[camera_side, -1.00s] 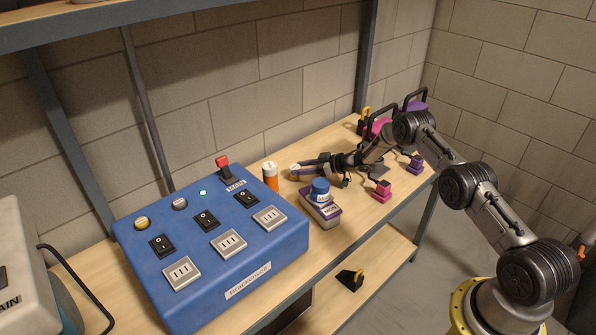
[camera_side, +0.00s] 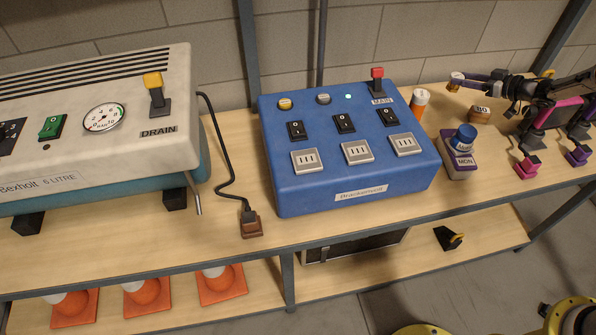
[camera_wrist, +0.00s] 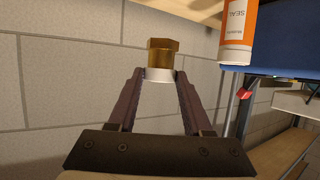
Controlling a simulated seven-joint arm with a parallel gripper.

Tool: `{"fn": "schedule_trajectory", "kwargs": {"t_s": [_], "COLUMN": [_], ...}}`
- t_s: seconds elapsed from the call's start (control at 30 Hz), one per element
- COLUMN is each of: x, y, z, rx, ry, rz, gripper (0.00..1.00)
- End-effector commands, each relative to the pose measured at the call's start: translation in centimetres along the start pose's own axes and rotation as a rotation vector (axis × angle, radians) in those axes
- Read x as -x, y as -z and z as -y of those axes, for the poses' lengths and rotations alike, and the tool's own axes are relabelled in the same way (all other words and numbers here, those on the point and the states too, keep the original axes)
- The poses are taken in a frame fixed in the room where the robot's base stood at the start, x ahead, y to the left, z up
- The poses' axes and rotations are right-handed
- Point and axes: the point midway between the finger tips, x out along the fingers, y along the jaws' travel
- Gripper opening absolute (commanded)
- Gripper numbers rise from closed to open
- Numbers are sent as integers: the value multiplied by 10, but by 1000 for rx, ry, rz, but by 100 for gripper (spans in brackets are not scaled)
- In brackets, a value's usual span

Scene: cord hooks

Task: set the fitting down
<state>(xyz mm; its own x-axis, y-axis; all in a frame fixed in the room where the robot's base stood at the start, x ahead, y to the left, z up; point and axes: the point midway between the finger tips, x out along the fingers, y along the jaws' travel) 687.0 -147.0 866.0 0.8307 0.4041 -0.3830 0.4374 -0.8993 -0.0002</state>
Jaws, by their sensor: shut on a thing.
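The fitting is a brass hexagonal piece with a white collar. In the wrist view the fitting (camera_wrist: 163,57) sits between the fingertips of my gripper (camera_wrist: 158,78), which is shut on its white part. In the side view the fitting (camera_side: 455,86) is small, at the left end of my gripper (camera_side: 459,77), near the back of the bench (camera_side: 225,240).
An orange bottle with a white cap (camera_side: 419,103) stands left of the gripper; it looks upside down in the wrist view (camera_wrist: 238,35). A small round tin (camera_side: 480,114) lies just right. Front bench is clearer.

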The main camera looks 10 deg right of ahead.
Motion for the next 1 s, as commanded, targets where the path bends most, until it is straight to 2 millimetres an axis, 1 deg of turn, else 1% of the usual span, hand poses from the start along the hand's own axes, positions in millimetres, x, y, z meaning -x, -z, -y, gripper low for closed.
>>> {"fn": "schedule_trajectory", "kwargs": {"t_s": [0.03,0.2,0.23,0.37,0.47,0.53,0.67,0.7,0.77,0.8,0.87,0.9,1.0], "x": [4,17,9,-10,-26,-40,-70,-79,-93,-102,-114,-122,-136], "y": [11,42,44,61,76,89,119,128,142,151,162,169,180], "z": [-1,0,7,22,38,53,91,106,128,144,168,185,222], "rx": [5,5,3,4,5,3,0,-3,-7,-11,-17,-22,-34], "ry": [-1,-1,5,4,4,3,-5,-10,-20,-28,-41,-50,-75], "rz": [-4,-4,-2,-3,-2,-3,-5,-4,-5,-5,-5,-4,-2], "gripper": [0,0,0,0,0,0,0,0,0,0,0,0,0]}}
